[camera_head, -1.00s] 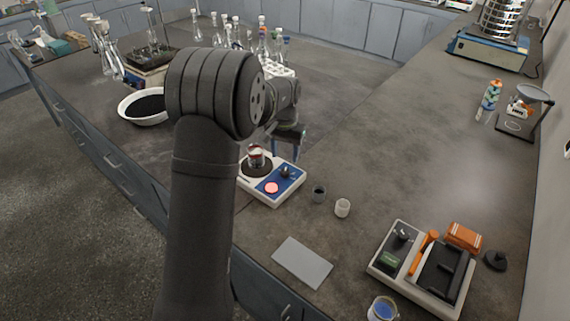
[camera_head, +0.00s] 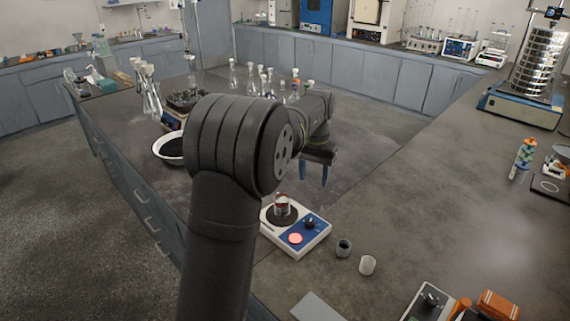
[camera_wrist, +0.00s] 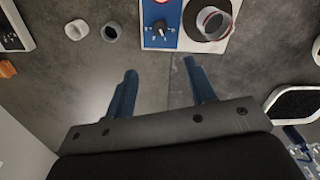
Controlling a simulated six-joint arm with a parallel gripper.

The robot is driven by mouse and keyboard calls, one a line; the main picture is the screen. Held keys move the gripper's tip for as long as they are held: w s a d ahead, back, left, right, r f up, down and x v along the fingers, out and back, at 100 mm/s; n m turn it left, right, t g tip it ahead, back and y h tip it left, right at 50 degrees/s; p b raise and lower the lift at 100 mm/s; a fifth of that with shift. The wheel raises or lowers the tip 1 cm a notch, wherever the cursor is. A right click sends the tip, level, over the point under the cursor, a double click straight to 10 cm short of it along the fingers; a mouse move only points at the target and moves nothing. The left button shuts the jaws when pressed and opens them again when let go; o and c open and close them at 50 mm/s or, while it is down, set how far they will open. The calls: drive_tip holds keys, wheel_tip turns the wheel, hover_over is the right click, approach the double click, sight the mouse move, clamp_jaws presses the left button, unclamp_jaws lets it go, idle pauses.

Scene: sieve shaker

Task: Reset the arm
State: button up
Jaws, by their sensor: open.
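My gripper (camera_head: 313,173) hangs in the air above the bench, beyond the white-and-blue hotplate device in the head view. Its two blue fingers are apart with nothing between them; in the wrist view the gripper (camera_wrist: 157,85) also shows empty over bare bench top. My dark arm stands in the foreground and hides part of the bench behind it. The hotplate device (camera_head: 318,233) has a blue panel, a dark knob and a lit red disc.
A dark cup (camera_head: 343,248) and a white cup (camera_head: 367,265) stand right of the hotplate. A white bowl (camera_head: 160,147) and flasks (camera_head: 150,95) are behind my arm. A sieve shaker (camera_head: 522,108) stands at the far right. The right bench middle is clear.

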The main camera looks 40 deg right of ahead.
sight(310, 222)
wheel_tip(310, 222, down, 17)
drive_tip(key=shift+f, duration=0.2)
idle(0.4)
drive_tip(key=shift+r, duration=0.1)
drive_tip(key=shift+f, duration=0.2)
drive_tip(key=n, duration=0.6)
drive_tip(key=shift+r, duration=0.1)
drive_tip(key=n, duration=0.3)
drive_tip(key=shift+r+n, duration=0.2)
drive_tip(key=shift+n, duration=0.4)
wheel_tip(310, 222, up, 6)
drive_tip(key=shift+r, duration=0.1)
idle(1.5)
